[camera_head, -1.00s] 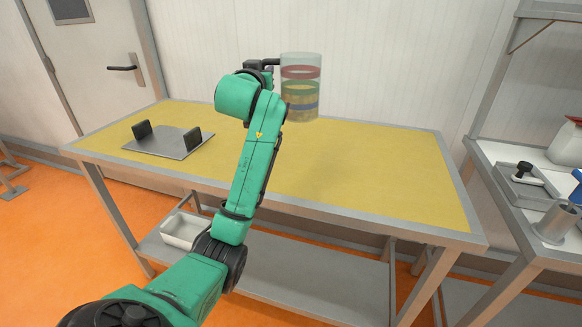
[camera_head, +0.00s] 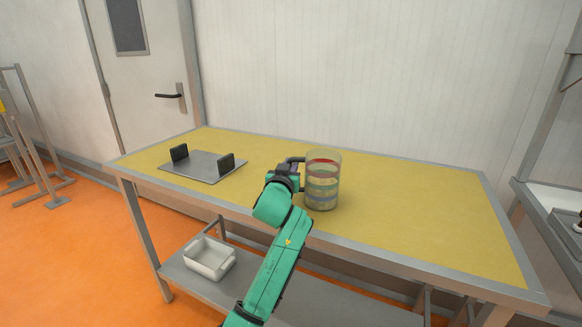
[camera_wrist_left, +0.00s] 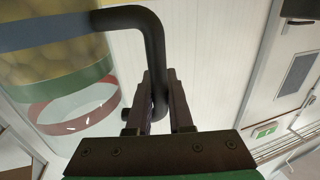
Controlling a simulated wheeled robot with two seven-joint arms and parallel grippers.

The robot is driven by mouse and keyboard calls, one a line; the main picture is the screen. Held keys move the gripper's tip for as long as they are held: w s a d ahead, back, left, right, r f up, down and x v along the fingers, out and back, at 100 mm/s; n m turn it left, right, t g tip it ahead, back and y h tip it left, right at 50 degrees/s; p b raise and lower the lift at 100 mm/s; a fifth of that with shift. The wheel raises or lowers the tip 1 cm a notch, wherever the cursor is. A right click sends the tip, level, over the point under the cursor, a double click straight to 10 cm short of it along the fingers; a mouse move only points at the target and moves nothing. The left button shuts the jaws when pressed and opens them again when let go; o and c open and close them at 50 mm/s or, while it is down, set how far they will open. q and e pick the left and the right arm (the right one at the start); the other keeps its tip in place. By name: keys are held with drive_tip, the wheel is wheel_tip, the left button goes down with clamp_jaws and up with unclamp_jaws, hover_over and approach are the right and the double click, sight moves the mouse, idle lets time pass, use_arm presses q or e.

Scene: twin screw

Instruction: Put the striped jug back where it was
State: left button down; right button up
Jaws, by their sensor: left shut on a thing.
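The striped jug (camera_head: 322,182) is a clear cylinder with red, green and blue bands and a dark handle. It is upright over the middle of the yellow-topped table (camera_head: 420,215); I cannot tell whether its base touches the top. My left gripper (camera_head: 287,168) is at the jug's left side, shut on the handle. In the left wrist view, the fingers (camera_wrist_left: 160,92) close around the dark handle (camera_wrist_left: 150,40), with the jug (camera_wrist_left: 60,75) at the left and yellowish grains inside it. My right gripper is not in view.
A grey plate (camera_head: 203,168) with two black upright blocks lies on the table's left part. The table's right part is clear. A white bin (camera_head: 209,257) stands on the lower shelf. Another bench (camera_head: 550,195) is at the right edge, and a door (camera_head: 150,90) is behind.

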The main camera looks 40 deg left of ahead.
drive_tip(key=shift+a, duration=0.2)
use_arm(q)
drive_tip(key=c, duration=0.8)
unclamp_jaws()
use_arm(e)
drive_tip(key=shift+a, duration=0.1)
use_arm(q)
drive_tip(key=b+v, duration=0.1)
drive_tip(key=v, duration=1.1)
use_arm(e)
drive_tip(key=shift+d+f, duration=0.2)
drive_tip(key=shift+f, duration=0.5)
